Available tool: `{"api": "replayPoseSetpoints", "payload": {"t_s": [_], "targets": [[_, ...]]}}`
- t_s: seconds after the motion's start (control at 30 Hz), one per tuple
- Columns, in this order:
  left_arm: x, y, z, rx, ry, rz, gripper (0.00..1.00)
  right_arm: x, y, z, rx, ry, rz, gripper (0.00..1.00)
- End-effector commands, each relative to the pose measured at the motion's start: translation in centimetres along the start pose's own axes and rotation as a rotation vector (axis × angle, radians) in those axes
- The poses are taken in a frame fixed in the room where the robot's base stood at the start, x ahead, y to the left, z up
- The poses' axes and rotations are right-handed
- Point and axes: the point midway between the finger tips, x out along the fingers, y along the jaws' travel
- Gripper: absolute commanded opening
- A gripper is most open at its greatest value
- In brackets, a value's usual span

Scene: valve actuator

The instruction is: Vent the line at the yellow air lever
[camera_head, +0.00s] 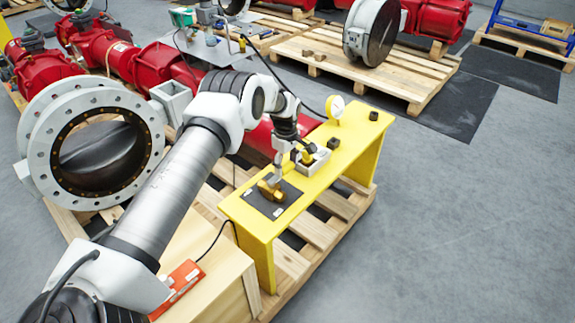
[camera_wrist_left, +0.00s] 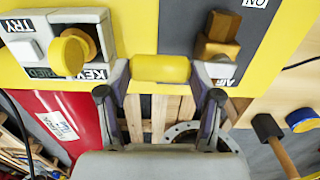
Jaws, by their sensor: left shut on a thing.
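The yellow air lever (camera_wrist_left: 160,68) shows in the left wrist view as a short yellow grip between my fingertips. My left gripper (camera_wrist_left: 162,72) is shut on it, one finger at each end. A brass valve body (camera_wrist_left: 217,38) is beside it, on a dark plate with "ON" and "AIR" labels. In the head view, my left gripper (camera_head: 276,177) reaches down to the brass valve (camera_head: 268,189) on the dark plate (camera_head: 285,203) of the yellow bench (camera_head: 244,214). The fingers partly hide the lever there. My right gripper is not in view.
A grey box with a yellow knob (camera_wrist_left: 70,52) and "TRY" and "KEY" labels stands close beside the gripper. A gauge (camera_head: 335,107) and a black block (camera_head: 373,116) are farther along the bench. A large flanged valve (camera_head: 38,150) stands left.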

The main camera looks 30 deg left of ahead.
Motion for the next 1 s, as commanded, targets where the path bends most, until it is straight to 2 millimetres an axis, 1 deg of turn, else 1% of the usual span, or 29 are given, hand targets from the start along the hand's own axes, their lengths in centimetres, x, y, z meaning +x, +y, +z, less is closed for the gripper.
{"api": "replayPoseSetpoints", "payload": {"t_s": [0.03,0.4,0.43,0.5,0.83,0.93,1.0], "targets": [[0.7,-0.5,0.3,-0.009,-0.008,-0.015,0.02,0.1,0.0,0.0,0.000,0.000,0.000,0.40],[0.8,-0.5,0.2,-0.016,-0.008,-0.016,0.02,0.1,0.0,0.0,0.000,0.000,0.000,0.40],[0.8,-0.5,0.2,-0.016,-0.008,-0.016,0.68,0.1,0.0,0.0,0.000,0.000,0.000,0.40],[0.8,-0.5,0.2,-0.015,-0.008,-0.015,0.90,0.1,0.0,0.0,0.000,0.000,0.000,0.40],[0.2,-0.2,0.0,-0.011,-0.003,-0.006,0.90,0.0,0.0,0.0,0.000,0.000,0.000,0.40],[-0.7,-0.1,0.0,-0.011,-0.002,-0.004,0.90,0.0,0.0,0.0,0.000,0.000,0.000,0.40],[-2.0,-0.1,0.0,-0.010,-0.002,-0.003,0.90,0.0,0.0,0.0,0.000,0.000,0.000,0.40]]}}
